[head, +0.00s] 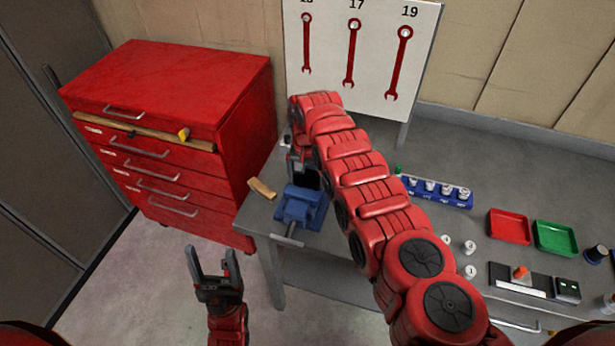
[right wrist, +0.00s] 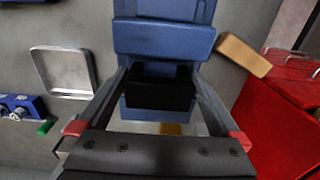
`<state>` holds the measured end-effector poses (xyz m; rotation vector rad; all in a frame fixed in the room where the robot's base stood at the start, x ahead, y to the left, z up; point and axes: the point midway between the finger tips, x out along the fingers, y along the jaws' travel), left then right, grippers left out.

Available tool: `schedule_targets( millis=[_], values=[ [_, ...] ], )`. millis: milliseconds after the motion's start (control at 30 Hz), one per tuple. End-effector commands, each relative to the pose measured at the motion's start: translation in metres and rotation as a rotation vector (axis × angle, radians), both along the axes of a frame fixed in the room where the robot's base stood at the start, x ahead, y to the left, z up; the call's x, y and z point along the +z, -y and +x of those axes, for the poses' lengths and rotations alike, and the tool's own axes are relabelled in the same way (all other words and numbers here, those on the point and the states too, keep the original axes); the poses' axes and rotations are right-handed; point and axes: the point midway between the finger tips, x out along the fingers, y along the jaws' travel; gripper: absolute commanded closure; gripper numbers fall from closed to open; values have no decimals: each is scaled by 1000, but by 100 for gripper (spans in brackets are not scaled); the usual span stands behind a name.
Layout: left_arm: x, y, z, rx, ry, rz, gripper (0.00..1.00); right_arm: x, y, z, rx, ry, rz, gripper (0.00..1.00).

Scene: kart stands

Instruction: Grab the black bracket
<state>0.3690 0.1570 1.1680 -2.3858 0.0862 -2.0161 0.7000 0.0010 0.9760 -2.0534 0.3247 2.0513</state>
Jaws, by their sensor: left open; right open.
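The black bracket (right wrist: 160,92) sits at the blue vise (right wrist: 163,40) in the right wrist view, with blue parts above and below it. In the head view the black bracket (head: 307,180) is a dark patch behind the blue vise (head: 298,207), partly covered by my right arm. My right gripper (right wrist: 161,76) is open, with one finger on each side of the bracket; I cannot tell whether they touch it. In the head view the right gripper (head: 294,155) points down over the vise, mostly hidden. My left gripper (head: 213,262) is open and empty, in front of the bench.
A red tool cabinet (head: 170,120) stands left of the grey bench. A wooden block (head: 262,188) lies left of the vise. A blue socket rack (head: 437,190), red tray (head: 509,227) and green tray (head: 555,237) are on the right. A wrench board (head: 360,60) stands behind.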

Motion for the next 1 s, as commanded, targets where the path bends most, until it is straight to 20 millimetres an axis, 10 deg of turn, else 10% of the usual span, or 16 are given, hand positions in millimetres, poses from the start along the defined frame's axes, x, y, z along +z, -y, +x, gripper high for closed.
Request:
schedule_targets(
  millis=[233, 767, 1000],
  values=[
    [0, 0, 0, 0, 0, 0, 33, -1, 0, 0, 0, -1, 0, 4],
    [0, 0, 0, 0, 0, 0, 33, -1, 0, -1, -1, -2, 1, 99],
    [1, 0, 0, 0, 0, 0, 33, 0, 0, -1, -1, -2, 1, 100]
  ],
)
